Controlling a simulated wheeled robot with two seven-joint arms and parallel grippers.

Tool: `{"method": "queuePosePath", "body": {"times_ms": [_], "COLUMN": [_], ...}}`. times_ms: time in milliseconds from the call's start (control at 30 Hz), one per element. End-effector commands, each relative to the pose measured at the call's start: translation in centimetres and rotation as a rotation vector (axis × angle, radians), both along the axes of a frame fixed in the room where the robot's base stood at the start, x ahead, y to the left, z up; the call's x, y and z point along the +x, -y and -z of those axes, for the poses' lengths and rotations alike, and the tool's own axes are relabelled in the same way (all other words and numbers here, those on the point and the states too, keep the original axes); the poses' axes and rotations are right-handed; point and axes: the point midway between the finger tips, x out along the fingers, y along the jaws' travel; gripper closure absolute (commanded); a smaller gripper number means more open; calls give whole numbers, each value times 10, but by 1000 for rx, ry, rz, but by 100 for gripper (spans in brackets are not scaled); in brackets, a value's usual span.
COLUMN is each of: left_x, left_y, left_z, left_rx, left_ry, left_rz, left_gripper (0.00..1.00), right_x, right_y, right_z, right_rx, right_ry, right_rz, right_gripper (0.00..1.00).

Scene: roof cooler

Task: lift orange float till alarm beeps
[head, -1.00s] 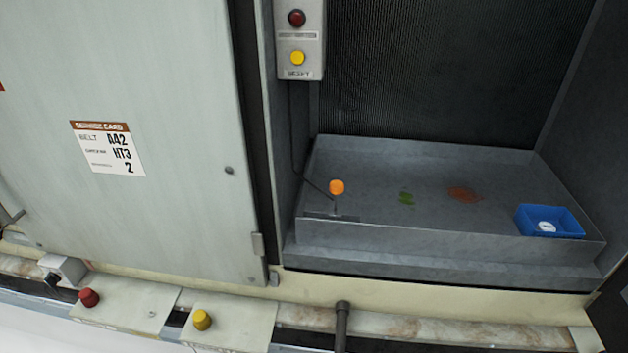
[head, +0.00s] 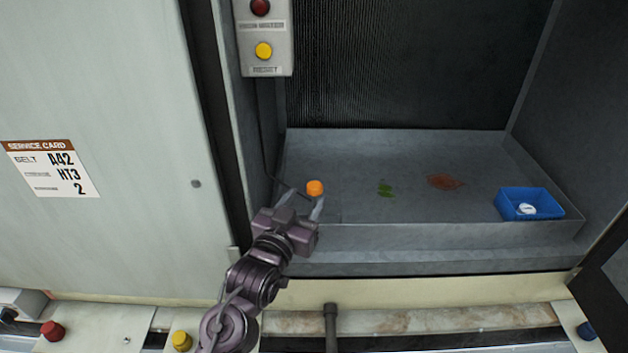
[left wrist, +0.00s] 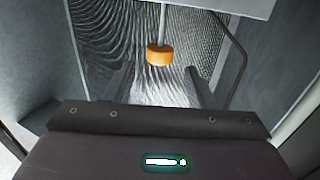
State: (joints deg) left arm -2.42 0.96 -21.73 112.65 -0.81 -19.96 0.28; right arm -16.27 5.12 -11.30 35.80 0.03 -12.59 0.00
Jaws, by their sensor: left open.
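The orange float (head: 315,188) stands near the left front corner of the grey drain pan (head: 400,236). My left gripper (head: 303,203) is open and empty, with its fingertips just in front of and close beside the float. In the left wrist view the float (left wrist: 159,55) shows on its thin stem, ahead of the gripper and roughly midway across. I cannot tell whether the fingers touch it. The alarm box (head: 264,38) on the left post has a dark red lamp (head: 260,7) and a yellow reset button (head: 264,50). My right gripper is not in view.
A blue tray (head: 530,204) with a white round item stands at the pan's right. A closed panel with a service card (head: 52,168) fills the left. A pipe (head: 331,325) stands at the front ledge.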

Motion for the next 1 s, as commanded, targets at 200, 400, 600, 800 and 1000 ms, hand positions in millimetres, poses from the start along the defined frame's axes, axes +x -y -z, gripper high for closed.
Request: {"method": "queuePosePath", "body": {"times_ms": [200,400,600,800,1000], "left_x": [34,51,55,54,54], "left_y": [14,21,23,22,22], "left_z": [-3,-1,0,0,0], "left_rx": [0,1,1,0,0], "left_ry": [0,-1,-1,-1,-1], "left_rz": [0,0,0,0,0], "left_gripper": [50,50,50,59,86], "right_x": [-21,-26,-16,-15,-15], "right_y": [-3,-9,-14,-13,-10], "right_z": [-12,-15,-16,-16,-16], "right_rx": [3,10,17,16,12], "right_ry": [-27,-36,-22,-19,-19], "right_rz": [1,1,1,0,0], "right_gripper": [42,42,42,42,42]}}
